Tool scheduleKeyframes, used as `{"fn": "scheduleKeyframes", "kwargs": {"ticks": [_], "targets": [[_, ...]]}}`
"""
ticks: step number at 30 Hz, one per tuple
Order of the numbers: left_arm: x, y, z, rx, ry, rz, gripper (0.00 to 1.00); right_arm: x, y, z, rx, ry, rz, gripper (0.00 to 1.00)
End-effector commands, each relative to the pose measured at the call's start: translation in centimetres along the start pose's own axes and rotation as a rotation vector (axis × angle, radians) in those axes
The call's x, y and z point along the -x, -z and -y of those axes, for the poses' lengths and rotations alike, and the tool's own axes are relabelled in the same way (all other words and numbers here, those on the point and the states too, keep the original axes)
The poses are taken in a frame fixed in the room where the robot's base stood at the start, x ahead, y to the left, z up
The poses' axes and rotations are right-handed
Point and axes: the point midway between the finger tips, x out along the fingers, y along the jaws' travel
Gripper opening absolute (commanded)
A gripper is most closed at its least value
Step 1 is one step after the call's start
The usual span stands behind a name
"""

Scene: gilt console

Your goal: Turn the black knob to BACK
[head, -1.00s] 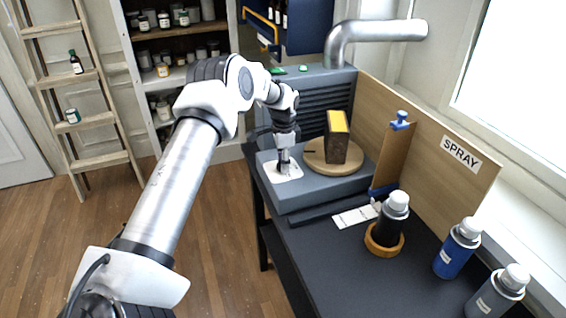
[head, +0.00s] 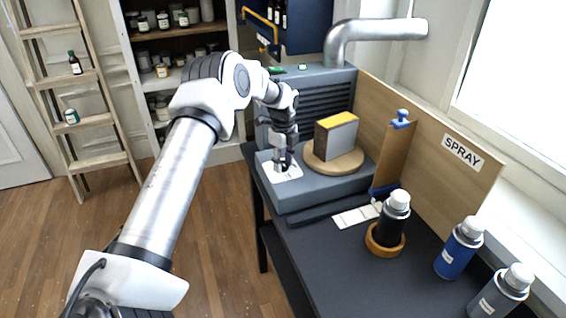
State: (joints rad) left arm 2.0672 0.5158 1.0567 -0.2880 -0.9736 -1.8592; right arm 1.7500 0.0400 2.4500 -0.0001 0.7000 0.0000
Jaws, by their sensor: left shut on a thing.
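My left gripper (head: 286,162) points down over a white plate (head: 291,174) on the grey base of the spray booth (head: 318,190). It is shut on the black knob (head: 285,167), which is mostly hidden between the fingers. The plate's markings are too small and covered to read. Beside it, a block with a yellow top, a dark side and a grey side (head: 341,138) stands on a round wooden turntable (head: 349,164). My right gripper is not in view.
A black spray can (head: 391,223) stands in a wooden ring to the right. Blue (head: 457,250) and grey (head: 494,296) cans stand nearer. A wooden panel marked SPRAY (head: 461,152) borders the table. A ladder (head: 86,110) and shelves stand behind.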

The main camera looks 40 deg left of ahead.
Motion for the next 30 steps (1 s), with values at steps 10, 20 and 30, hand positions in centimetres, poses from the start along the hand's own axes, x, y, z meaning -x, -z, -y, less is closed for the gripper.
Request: {"fn": "scheduleKeyframes", "kwargs": {"ticks": [10,20,30], "targets": [[-0.38,0.18,-0.36,-0.192,-0.01,-0.006,0.05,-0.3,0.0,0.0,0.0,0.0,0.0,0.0],[-0.34,0.15,-0.37,-0.242,-0.01,-0.006,0.05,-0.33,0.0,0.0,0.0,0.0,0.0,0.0],[-0.31,0.12,-0.34,-0.242,-0.009,-0.005,0.58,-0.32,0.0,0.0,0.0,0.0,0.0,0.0]]}}
